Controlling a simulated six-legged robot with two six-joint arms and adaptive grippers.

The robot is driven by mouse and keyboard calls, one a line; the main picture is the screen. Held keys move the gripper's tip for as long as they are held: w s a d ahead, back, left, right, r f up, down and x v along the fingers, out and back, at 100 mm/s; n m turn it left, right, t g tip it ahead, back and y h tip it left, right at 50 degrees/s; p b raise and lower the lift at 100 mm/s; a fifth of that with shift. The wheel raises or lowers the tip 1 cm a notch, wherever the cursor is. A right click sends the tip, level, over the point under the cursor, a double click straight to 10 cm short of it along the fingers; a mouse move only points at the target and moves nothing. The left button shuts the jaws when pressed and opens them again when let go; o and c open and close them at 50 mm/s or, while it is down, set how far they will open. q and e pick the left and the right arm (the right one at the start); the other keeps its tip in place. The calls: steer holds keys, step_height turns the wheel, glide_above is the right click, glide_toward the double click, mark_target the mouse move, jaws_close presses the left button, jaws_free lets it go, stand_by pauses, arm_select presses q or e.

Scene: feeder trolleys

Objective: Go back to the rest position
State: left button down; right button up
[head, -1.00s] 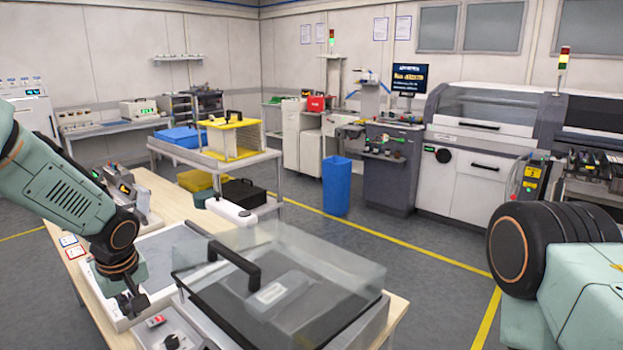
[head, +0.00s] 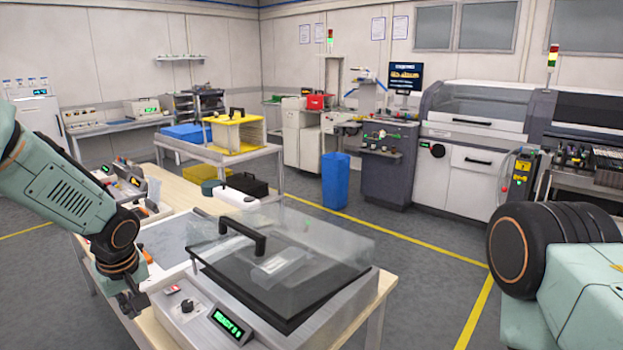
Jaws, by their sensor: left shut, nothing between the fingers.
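My left arm comes in from the left, and its gripper (head: 133,305) hangs downward, shut and empty. It is beside the front left corner of a bench device with a clear lid (head: 290,245), near its control panel (head: 187,308). I cannot tell whether it touches anything. My right arm shows only as a dark joint and a pale green link at the right edge. My right gripper is out of the picture.
The wooden bench (head: 372,318) carries the clear-lidded device and a pale tray (head: 160,243). Behind it stand a trolley with a yellow rack (head: 238,134), a blue bin (head: 335,181) and a large machine (head: 470,150). Grey floor (head: 400,245) is free to the right.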

arm_select(q)
steer(key=d+f+m+t+h, duration=0.2)
steer(key=d+f+m, duration=0.1)
steer(key=d+m, duration=0.25)
steer(key=s+d+f+m+h+b, duration=0.25)
steer(key=s+d+f, duration=0.25)
steer(key=s+f, duration=0.45)
steer(key=s+f+g+b, duration=0.1)
steer(key=s+f+b, duration=0.2)
steer(key=s+f, duration=0.3)
steer(key=s+d+f+m+g+y+b, duration=0.1)
steer(key=s+f+g+b, duration=0.1)
steer(key=s+f, duration=0.5)
steer(key=s+f+g+y+b, duration=0.1)
steer(key=s+f+b, duration=0.2)
steer(key=s, duration=1.3)
step_height(320, 180, down, 4)
steer(key=shift+d+r+g+b, duration=0.1)
steer(key=shift+d+g+b, duration=0.05)
steer(key=shift+g+b, duration=0.15)
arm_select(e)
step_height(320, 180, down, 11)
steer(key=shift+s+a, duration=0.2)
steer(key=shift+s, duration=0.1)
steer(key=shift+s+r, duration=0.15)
